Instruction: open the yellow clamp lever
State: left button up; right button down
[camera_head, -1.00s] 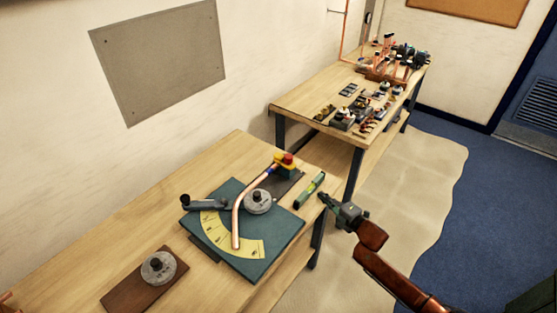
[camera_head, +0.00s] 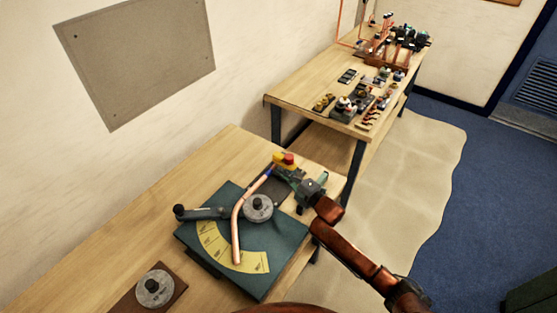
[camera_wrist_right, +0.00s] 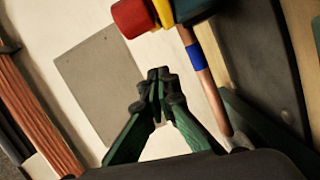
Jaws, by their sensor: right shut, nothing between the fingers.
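The yellow clamp lever (camera_head: 279,158) with its red knob (camera_head: 289,159) sits at the far end of the bent copper tube (camera_head: 238,215) on the bending plate. In the right wrist view the yellow lever (camera_wrist_right: 166,12) and red knob (camera_wrist_right: 133,18) show at the top edge, partly cut off. My right gripper (camera_head: 284,174) is shut and empty, close to the near side of the lever. In the wrist view its closed fingertips (camera_wrist_right: 157,82) are below the knob with a visible gap. I cannot tell if it touches anything in the head view. My left gripper is out of view.
The green bending plate (camera_head: 262,282) with a yellow scale (camera_head: 232,252), grey disc (camera_head: 258,207) and grey handle (camera_head: 203,213) lies on the front bench (camera_head: 120,235). A second bench (camera_head: 290,92) with fittings stands behind. The wall runs along the left.

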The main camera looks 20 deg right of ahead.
aim_at(278, 161)
jog(key=w, duration=0.5)
jog(key=w+f, duration=0.1)
jog(key=w, duration=0.1)
jog(key=shift+w, duration=0.2)
jog(key=shift+w+d+f, duration=0.1)
jog(key=shift+w+d, duration=0.1)
jog(key=shift+d, duration=0.15)
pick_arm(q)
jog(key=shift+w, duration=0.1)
